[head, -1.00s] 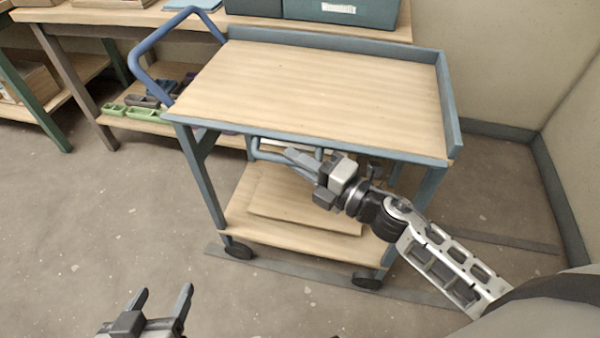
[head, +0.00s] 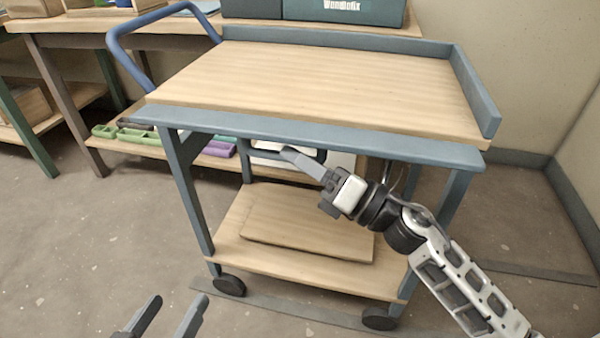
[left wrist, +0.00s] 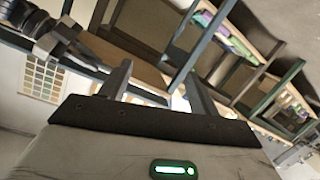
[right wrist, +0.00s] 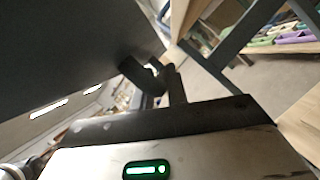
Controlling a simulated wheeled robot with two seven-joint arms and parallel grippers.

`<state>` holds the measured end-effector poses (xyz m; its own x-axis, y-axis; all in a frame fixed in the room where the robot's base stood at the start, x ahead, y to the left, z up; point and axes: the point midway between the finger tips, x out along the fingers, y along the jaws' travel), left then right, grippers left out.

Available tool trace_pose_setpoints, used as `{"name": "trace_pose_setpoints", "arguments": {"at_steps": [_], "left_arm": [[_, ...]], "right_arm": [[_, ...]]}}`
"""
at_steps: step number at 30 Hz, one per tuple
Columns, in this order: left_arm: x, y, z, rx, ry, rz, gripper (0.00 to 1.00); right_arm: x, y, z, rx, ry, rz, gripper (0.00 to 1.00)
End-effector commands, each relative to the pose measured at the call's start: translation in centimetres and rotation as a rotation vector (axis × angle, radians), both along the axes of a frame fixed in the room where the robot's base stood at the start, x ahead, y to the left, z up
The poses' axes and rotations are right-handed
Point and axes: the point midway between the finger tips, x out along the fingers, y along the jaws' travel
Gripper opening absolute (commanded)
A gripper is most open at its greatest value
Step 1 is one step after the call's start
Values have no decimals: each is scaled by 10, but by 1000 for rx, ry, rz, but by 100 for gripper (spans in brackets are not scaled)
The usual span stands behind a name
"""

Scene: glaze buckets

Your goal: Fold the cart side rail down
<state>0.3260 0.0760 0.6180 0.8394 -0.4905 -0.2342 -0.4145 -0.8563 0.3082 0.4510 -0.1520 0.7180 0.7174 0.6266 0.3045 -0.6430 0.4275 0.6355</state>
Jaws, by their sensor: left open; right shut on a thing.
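The cart side rail (head: 215,122) is a long blue-grey bar along the near edge of the cart's wooden top (head: 320,80). Its broad face shows just outside the board, tilted; I cannot tell its exact angle. A dark bar, seemingly the rail's handle (head: 318,154), hangs below it. My right gripper (head: 308,165) is shut on that handle, under the rail. In the right wrist view its fingers (right wrist: 165,82) are partly hidden by a dark grip, beside a large dark surface. My left gripper (head: 165,316) is open and empty, low in front of the cart; its fingers show in the left wrist view (left wrist: 155,85).
The cart has a blue push handle (head: 125,50) at left, a raised rim (head: 475,90) at right, and a lower shelf (head: 300,275) on black wheels. A workbench (head: 70,22) with bins stands behind. The floor at the left is clear.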

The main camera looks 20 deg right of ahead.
Motion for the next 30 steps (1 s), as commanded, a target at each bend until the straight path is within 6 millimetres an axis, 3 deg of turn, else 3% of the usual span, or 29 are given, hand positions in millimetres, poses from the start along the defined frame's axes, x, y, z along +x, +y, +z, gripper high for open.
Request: {"name": "trace_pose_setpoints", "arguments": {"at_steps": [19, 20, 21, 30], "left_arm": [[1, -3, 4, -64, -9, -3, 62], [1, -3, 4, -64, -9, -3, 62], [1, -3, 4, -64, -9, -3, 62], [1, -3, 4, -63, -9, -3, 62]], "right_arm": [[2, -2, 2, -27, -48, -4, 0], [2, -2, 2, -27, -48, -4, 20], [2, -2, 2, -27, -47, -4, 23], [1, -1, 0, -28, -45, -1, 23]]}}
